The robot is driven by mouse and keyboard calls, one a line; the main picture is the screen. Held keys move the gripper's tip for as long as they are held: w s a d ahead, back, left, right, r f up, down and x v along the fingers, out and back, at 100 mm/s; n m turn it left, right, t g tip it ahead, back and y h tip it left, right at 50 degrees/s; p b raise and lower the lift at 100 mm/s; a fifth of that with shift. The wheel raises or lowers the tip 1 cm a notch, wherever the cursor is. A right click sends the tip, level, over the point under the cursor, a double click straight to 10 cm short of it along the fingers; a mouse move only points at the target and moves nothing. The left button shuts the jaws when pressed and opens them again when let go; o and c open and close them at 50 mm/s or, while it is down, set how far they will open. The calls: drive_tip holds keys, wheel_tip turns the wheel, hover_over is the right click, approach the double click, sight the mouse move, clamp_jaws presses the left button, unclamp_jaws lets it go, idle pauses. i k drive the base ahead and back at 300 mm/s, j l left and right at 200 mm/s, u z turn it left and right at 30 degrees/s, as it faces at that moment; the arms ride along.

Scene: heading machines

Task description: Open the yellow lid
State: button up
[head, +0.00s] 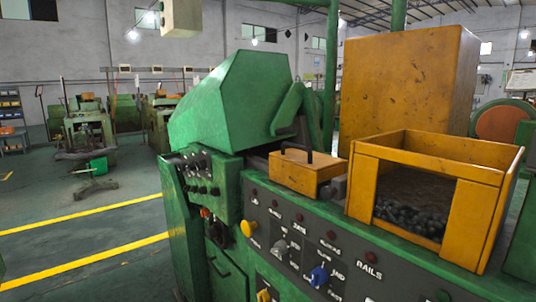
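A small yellow lid (298,176) with a dark bar handle (306,142) sits on the green machine (330,236), between the green hood and the open yellow bin. It looks lowered, with its top about level. What lies under it is hidden. My gripper is not in this view, and nothing touches the lid or its handle.
A yellow open bin (473,214) holding dark small parts stands close to the lid's right. A tall yellow box (404,80) rises behind. The green hood (235,98) stands at left. A control panel (312,244) with knobs faces front. Floor (100,245) is clear at left.

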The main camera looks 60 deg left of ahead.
sight(300, 169)
drive_tip(key=u, duration=1.4)
